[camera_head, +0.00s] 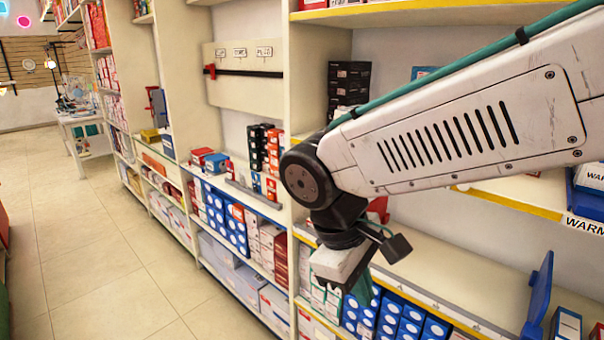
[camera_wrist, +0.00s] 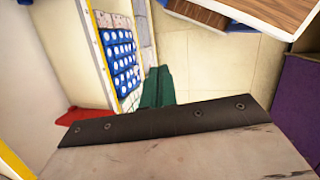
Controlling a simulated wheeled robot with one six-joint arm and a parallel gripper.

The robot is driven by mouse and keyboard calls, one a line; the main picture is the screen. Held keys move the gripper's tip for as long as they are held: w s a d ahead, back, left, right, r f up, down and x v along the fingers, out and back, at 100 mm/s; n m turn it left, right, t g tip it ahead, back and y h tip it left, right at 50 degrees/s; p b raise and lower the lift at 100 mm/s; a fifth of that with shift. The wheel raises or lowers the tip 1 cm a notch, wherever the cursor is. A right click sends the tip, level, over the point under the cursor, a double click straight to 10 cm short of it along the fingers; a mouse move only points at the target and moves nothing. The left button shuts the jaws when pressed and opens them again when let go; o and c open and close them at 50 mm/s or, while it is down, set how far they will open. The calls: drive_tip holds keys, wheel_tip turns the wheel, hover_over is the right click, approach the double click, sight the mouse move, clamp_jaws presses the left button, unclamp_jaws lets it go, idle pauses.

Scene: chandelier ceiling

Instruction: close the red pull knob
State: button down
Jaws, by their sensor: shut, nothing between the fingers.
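A small red knob (camera_head: 210,71) sits at the left end of a dark horizontal bar on a cream panel (camera_head: 243,92) in the head view. My gripper (camera_head: 361,291) hangs below my arm, well to the right of and lower than that panel. Its green fingers (camera_wrist: 158,86) are together and empty in the wrist view. A red piece (camera_head: 377,208) shows behind my wrist. A red shape (camera_wrist: 86,115) lies left of the fingers in the wrist view, partly hidden; I cannot tell what it is. The panel's knob is not identifiable in the wrist view.
Shelves with blue boxes (camera_head: 226,222) and stacked dark boxes (camera_head: 348,88) line the wall. A blue upright piece (camera_head: 538,300) stands on the lower right shelf. Shelf edges are close around my gripper. The tiled floor (camera_head: 100,240) at left is clear.

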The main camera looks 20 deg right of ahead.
drive_tip(key=w+a+r+n+t+h, duration=0.45)
drive_tip(key=w+a+n+h, duration=0.2)
drive_tip(key=w+n, duration=0.25)
drive_tip(key=w+a+r+n+t+h, duration=0.45)
drive_tip(key=w+a+n+h, duration=0.2)
drive_tip(key=w+n, duration=0.2)
drive_tip(key=w+x, duration=0.1)
drive_tip(key=x, duration=1.2)
drive_tip(key=shift+f+t+y, duration=0.25)
drive_tip(key=shift+t+y, duration=0.05)
drive_tip(key=shift+w+d, duration=0.15)
drive_tip(key=shift+w, duration=0.05)
